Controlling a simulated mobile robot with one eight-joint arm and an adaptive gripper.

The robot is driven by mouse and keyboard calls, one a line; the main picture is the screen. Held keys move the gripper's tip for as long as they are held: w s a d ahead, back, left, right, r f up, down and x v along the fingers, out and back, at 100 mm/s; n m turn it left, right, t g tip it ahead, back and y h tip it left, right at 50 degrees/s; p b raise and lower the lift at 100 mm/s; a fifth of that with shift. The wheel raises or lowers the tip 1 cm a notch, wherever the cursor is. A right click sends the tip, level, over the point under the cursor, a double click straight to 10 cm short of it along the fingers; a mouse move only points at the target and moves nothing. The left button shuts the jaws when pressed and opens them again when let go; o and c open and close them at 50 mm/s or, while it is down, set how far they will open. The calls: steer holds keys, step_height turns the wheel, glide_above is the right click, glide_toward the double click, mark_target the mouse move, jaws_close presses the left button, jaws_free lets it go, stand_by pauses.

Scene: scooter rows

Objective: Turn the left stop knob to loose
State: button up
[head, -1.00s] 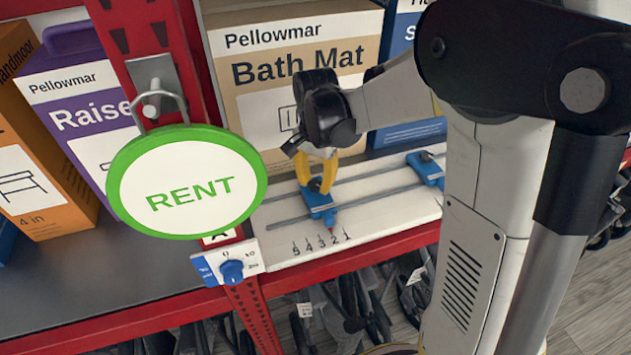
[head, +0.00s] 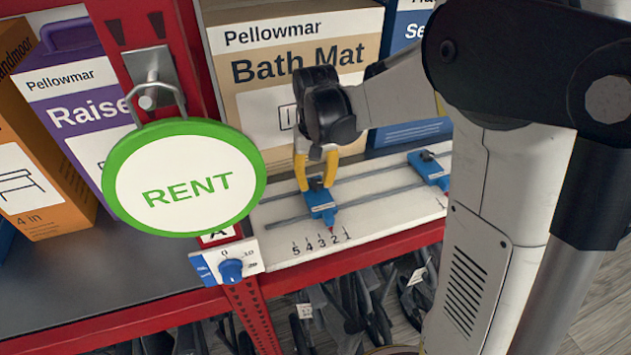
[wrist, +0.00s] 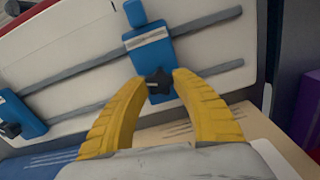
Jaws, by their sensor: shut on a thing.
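The left stop (head: 321,205) is a blue block on two grey rails of a white board, with a red pointer near the 2 of a 5-to-1 scale. Its black lobed knob (wrist: 157,83) shows in the wrist view between the yellow fingertips. My gripper (head: 316,184) comes down on it from above and is shut on the knob. The block (wrist: 149,45) also shows there with a white band. The knob's marking, loose or tight, cannot be read. The right stop (head: 429,170) sits farther right on the rails, and also shows in the wrist view (wrist: 20,116).
A green-rimmed RENT sign (head: 185,178) hangs from a padlock on the red post, left of the board. Below it is a blue dial (head: 231,270) on a small plate. A Bath Mat box (head: 290,75) stands close behind my gripper. Folded scooters fill the space below.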

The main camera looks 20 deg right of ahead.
mark_target(315, 183)
steer(key=n, duration=0.7)
steer(key=shift+b, duration=0.3)
steer(key=n, duration=0.6)
steer(key=shift+n, duration=0.3)
steer(key=o, duration=1.2)
step_height(315, 183, up, 12)
